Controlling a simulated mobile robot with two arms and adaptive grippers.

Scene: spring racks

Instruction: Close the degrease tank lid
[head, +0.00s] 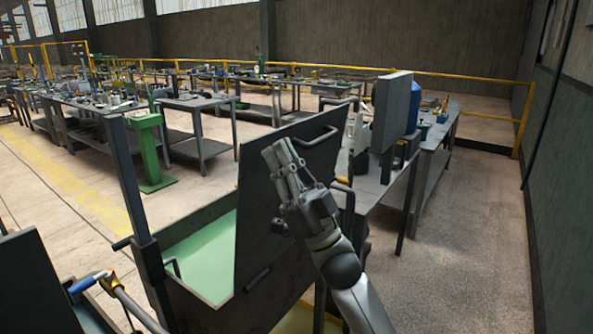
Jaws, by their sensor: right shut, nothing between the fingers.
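The degrease tank (190,302) is a dark metal box in the lower middle of the head view, with pale green liquid (208,256) showing inside. Its dark grey lid (257,215) stands open and upright at the right side of the tank, with a bar handle (315,137) near its top edge. My right gripper (277,153) is shut and empty. It shows in front of the lid's right part, below and left of the handle. I cannot tell whether it touches the lid. My left gripper is not in view.
A dark post (127,180) rises at the tank's left corner. A workbench (372,185) with a grey panel (391,112) and a blue container (413,107) stands behind the lid to the right. A green stand (150,150) is farther back. The floor at the right is clear.

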